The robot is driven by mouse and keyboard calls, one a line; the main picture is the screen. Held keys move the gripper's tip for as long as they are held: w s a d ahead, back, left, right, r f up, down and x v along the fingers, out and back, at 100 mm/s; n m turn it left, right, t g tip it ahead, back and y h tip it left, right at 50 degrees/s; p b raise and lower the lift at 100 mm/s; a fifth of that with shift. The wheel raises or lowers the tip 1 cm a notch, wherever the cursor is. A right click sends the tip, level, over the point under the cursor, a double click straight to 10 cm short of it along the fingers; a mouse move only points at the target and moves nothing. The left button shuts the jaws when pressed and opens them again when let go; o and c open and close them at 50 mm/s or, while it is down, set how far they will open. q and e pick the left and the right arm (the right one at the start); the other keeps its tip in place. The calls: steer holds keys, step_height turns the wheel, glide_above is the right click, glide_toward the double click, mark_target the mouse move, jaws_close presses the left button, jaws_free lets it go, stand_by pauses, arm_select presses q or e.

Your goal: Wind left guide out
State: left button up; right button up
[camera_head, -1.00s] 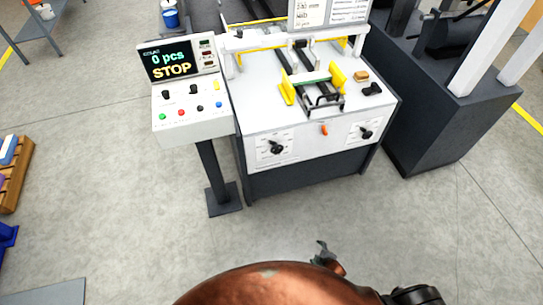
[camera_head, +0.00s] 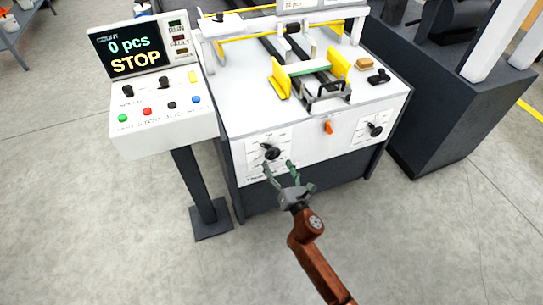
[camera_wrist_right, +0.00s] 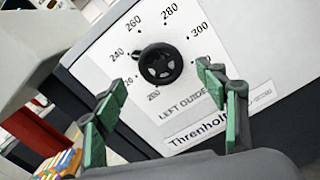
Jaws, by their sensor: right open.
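The left guide handwheel (camera_head: 271,152) is a black round knob on the white front panel of the machine. In the right wrist view the knob (camera_wrist_right: 160,64) sits on a plate marked LEFT GUIDE, with a printed scale around it. My right gripper (camera_head: 278,166) is open, its green-padded fingers just in front of and below the knob. In the wrist view the fingers (camera_wrist_right: 160,80) stand apart on either side below the knob, not closed on it. The yellow left guide (camera_head: 279,82) stands on the machine top. My left gripper is out of view.
A second knob (camera_head: 375,130) and an orange switch (camera_head: 328,127) are on the same front panel. A control console (camera_head: 165,128) reading 0 pcs STOP stands on a post at left. A dark machine (camera_head: 450,110) stands at right. Floor in front is clear.

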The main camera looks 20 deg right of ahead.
mark_target(273, 156)
steer(key=w, duration=0.2)
steer(key=w+b, duration=0.1)
steer(key=w, duration=0.1)
steer(key=shift+w+a+f, duration=0.1)
steer(key=shift+f, duration=0.1)
steer(key=shift+w+r, duration=0.1)
steer(key=shift+w, duration=0.75)
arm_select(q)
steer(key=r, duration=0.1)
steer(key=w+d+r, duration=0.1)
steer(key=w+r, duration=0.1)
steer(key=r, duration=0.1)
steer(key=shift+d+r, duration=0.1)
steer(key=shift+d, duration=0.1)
arm_select(e)
steer(key=shift+c, duration=0.7)
steer(key=c, duration=1)
steer(key=shift+c, duration=0.2)
